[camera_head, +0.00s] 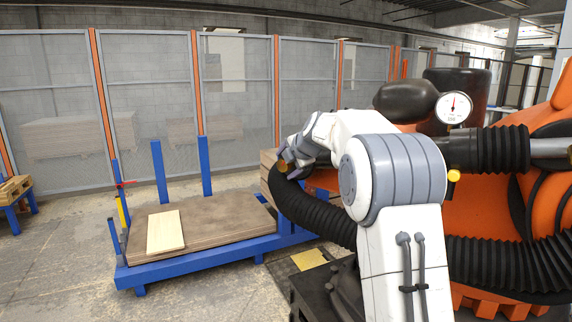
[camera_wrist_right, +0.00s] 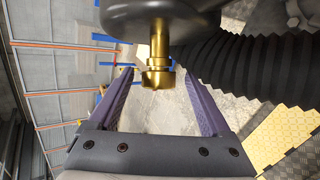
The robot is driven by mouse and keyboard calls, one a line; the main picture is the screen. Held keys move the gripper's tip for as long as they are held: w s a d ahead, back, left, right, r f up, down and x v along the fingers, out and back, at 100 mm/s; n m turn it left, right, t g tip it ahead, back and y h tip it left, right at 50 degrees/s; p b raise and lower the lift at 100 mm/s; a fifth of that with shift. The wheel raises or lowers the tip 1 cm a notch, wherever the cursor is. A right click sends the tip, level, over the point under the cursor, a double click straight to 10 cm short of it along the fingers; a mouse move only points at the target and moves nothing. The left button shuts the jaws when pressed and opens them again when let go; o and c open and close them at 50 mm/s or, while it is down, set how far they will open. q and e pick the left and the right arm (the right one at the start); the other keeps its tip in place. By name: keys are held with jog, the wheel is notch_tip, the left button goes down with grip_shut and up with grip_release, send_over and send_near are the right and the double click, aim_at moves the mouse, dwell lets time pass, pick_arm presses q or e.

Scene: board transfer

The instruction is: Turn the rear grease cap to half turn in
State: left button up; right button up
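A brass grease cap (camera_wrist_right: 157,72) hangs from a dark rounded housing (camera_wrist_right: 160,14) in the right wrist view. My right gripper (camera_wrist_right: 159,84) has its two fingers apart, one on each side of the cap, with visible gaps. In the head view, my right arm bends left over the orange machine (camera_head: 420,150), and its gripper (camera_head: 290,165) is small beside a black ribbed hose. A brass-yellow knob (camera_head: 453,175) shows on the machine, right of my arm. I cannot tell which fitting is the rear cap. My left gripper is out of view.
The black ribbed hose (camera_head: 315,212) curves close below my right gripper and also shows in the wrist view (camera_wrist_right: 240,62). A pressure gauge (camera_head: 454,107) stands above the machine. A blue cart (camera_head: 190,262) carries boards at left. Open floor lies left of it, before mesh fencing.

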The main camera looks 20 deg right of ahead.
jog(key=shift+r, duration=0.1)
jog(key=shift+s+r, duration=0.15)
jog(key=shift+s, duration=0.15)
jog(key=b+v, duration=0.2)
jog(key=v, duration=0.7)
jog(key=shift+s+r, duration=0.15)
jog(key=shift+s, duration=0.2)
jog(key=w+a+r+n+g+h+p, duration=0.2)
jog(key=w+a+r+g+h+p, duration=0.25)
jog(key=p, duration=2.25)
jog(key=shift+g+y, duration=0.85)
jog(key=p+x, duration=0.1)
jog(key=x, duration=0.2)
jog(key=p+x, duration=0.1)
jog(key=x, duration=0.3)
jog(key=d+p+x, duration=0.1)
jog(key=x, duration=0.2)
jog(key=shift+w, duration=0.15)
jog(key=shift+w+d+f, duration=0.15)
jog(key=shift+w+f, duration=0.1)
jog(key=shift+f, duration=0.35)
